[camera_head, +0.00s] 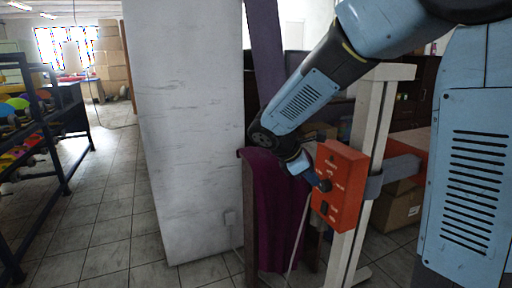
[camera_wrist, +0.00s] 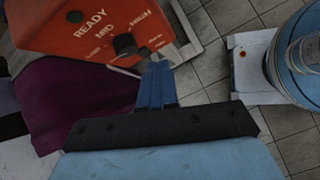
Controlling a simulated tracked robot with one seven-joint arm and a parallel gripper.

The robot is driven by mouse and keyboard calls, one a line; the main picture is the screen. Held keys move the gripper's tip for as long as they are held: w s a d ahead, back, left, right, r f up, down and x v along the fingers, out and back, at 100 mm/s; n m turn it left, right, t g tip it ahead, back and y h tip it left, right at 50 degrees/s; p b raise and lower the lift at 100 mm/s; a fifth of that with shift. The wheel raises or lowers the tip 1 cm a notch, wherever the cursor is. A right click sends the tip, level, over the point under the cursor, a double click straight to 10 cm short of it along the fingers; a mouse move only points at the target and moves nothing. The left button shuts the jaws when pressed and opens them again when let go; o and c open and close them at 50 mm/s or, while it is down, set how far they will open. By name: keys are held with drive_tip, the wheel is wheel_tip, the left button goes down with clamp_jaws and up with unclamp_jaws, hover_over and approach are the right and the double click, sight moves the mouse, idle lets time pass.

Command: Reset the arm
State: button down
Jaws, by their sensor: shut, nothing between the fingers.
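My gripper (camera_head: 316,180) is shut and empty, its blue fingers close together. It points at the front of a red control box (camera_head: 340,185) mounted on a pale upright post. In the wrist view the fingertips of my gripper (camera_wrist: 156,62) are right beside a dark knob on the red box (camera_wrist: 95,38). I cannot tell whether they touch it. The box carries white lettering, with "READY" legible, and a second dark knob. My blue arm reaches in from the upper right in the head view.
The pale post (camera_head: 364,150) stands behind the box. A purple cloth (camera_head: 278,215) hangs just left of it. A large white pillar (camera_head: 190,130) stands further left. A dark rack (camera_head: 62,140) with colourful items is at far left. Tiled floor (camera_head: 110,225) between rack and pillar is clear.

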drive_tip(key=s+d+r+m+t+y, duration=0.1)
drive_tip(key=s+d+r+m+y, duration=0.1)
drive_tip(key=s+m, duration=0.4)
drive_tip(key=s+d+r+m+t+y, duration=0.1)
drive_tip(key=s+d+r+m+y, duration=0.1)
drive_tip(key=s+m, duration=0.4)
drive_tip(key=s+d+r+m+t+y, duration=0.1)
drive_tip(key=s+d+r+m+y, duration=0.1)
drive_tip(key=s+m, duration=0.4)
drive_tip(key=shift+s+d+r+y, duration=0.15)
drive_tip(key=shift+s+r+y, duration=0.65)
drive_tip(key=shift+s+r, duration=0.55)
